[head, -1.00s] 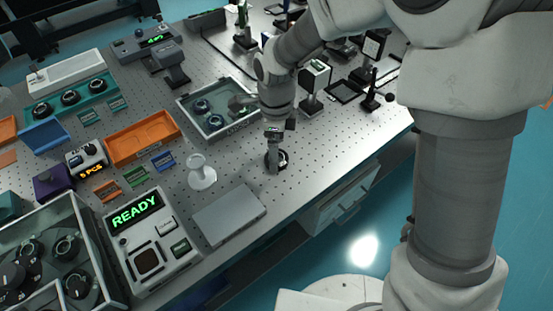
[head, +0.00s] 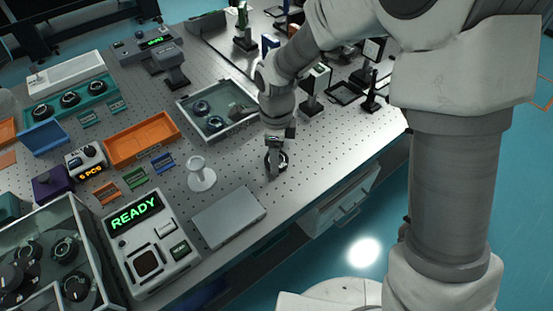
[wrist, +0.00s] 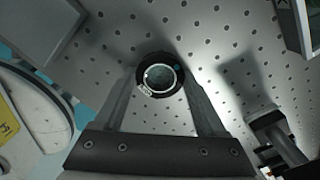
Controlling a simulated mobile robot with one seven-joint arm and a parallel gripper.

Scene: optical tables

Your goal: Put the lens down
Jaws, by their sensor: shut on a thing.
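The lens (wrist: 161,77) is a clear round glass in a black ring mount with a small pale label. My gripper (head: 276,166) is shut on the lens, which also shows in the head view as a dark ring (head: 272,158). In the wrist view the fingers of my gripper (wrist: 160,85) reach to both sides of the ring. The lens is over the perforated optical table (head: 240,150), close to its front edge. I cannot tell whether it touches the surface.
A grey flat box (head: 228,217) and a white pedestal stand (head: 201,176) are to the left. A clear-walled tray (head: 216,108) with round mounts lies behind. An orange tray (head: 142,138) and a READY device (head: 151,245) are further left. Posts (head: 312,95) stand to the right.

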